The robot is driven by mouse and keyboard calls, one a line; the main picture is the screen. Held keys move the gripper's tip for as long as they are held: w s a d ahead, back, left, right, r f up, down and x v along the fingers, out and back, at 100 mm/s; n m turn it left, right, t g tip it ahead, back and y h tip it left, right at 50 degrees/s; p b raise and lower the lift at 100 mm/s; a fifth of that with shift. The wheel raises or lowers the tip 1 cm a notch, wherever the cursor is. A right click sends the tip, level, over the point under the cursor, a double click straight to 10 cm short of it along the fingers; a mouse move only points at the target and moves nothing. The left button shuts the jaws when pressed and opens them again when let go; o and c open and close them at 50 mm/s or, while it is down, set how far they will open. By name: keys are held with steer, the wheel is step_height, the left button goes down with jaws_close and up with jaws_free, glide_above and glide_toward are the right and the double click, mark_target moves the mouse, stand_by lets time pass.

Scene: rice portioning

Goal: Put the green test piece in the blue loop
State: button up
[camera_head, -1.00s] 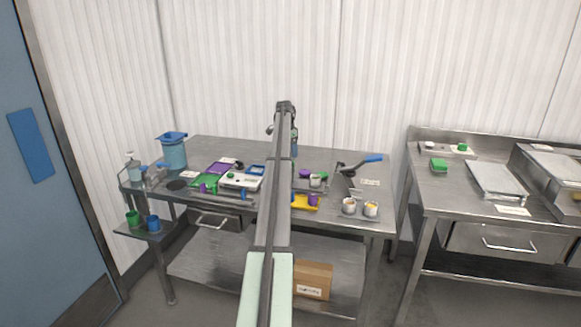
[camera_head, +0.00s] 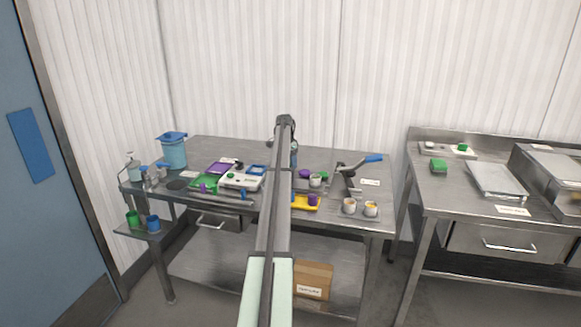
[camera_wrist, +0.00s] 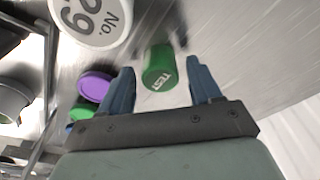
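The green test piece (camera_wrist: 158,68), a small cylinder marked "TEST", shows in the wrist view between the fingers of my gripper (camera_wrist: 161,70). The blue fingers are open, with a gap on each side of the piece, and do not appear to touch it. In the head view my arm hides the gripper and this piece. A small blue-framed item (camera_head: 257,169) lies behind the white scale on the table; I cannot tell whether it is the blue loop.
In the wrist view a white cylinder marked "No. 29" (camera_wrist: 92,20) and a purple-topped piece (camera_wrist: 95,85) stand close left of the green piece. In the head view a blue-handled press (camera_head: 350,172) and two cups (camera_head: 349,206) are right of my arm. A white scale (camera_head: 241,181) is left.

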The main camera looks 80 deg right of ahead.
steer(key=c, duration=1)
steer(key=shift+c, duration=0.2)
steer(key=shift+r, duration=0.1)
steer(key=shift+r, duration=0.55)
steer(key=r, duration=0.7)
steer(key=shift+w+r, duration=0.35)
steer(key=shift+r, duration=0.05)
steer(key=shift+w+a+r, duration=1.9)
steer(key=shift+w+a, duration=3.85)
steer(key=shift+w, duration=0.4)
step_height(320, 180, down, 10)
steer(key=shift+r, duration=0.1)
